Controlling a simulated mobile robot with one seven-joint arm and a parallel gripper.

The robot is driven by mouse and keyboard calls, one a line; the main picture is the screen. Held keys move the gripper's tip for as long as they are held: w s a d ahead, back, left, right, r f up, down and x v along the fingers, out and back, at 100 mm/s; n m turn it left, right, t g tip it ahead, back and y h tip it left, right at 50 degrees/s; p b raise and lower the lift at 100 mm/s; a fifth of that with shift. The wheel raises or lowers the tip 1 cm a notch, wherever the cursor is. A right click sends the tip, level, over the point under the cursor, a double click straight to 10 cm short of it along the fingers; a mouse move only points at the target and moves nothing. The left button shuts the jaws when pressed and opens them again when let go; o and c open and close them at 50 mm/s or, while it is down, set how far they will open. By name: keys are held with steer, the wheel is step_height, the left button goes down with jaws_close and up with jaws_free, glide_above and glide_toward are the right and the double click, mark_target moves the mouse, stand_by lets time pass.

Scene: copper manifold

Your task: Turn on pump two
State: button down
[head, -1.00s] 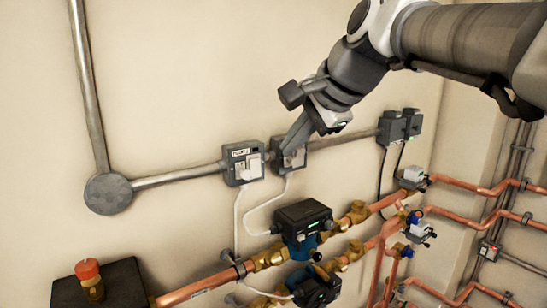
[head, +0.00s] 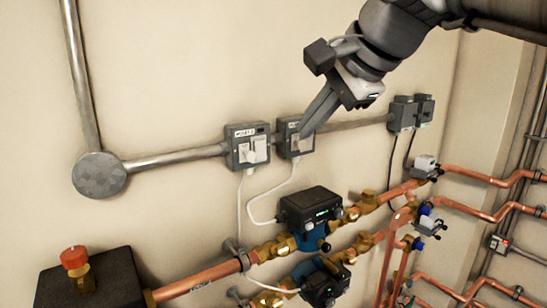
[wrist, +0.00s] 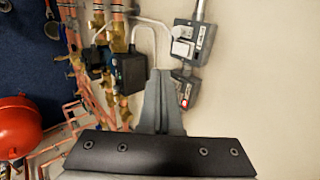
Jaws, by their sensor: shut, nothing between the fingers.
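Two grey switch boxes hang side by side on the wall, with white rockers and small labels too blurred to read surely. The left switch box (head: 247,147) is clear of my gripper and also shows in the wrist view (wrist: 205,38). The right switch box (head: 284,132) is partly covered by my gripper (head: 302,134), whose shut, empty fingertips are over or just in front of its rocker; contact cannot be told. In the wrist view my gripper (wrist: 160,74) lies beside the right switch box (wrist: 192,88), which shows a red mark.
A black-topped pump (head: 309,205) on copper pipes sits below the boxes, with a second pump (head: 321,280) lower. White cables run down from the boxes. Two more grey boxes (head: 402,115) are to the right. A red vessel (wrist: 18,127) shows in the wrist view.

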mark_target(261, 150)
steer(key=shift+s, duration=0.1)
stand_by(0.3)
steer(key=w+a+r+x, duration=0.1)
steer(key=x, duration=1.2)
steer(key=shift+w+r, duration=0.35)
steer(key=shift+f, duration=0.15)
steer(key=shift+w+a+b, duration=0.1)
steer(key=shift+a+b, duration=0.05)
steer(key=shift+b, duration=0.35)
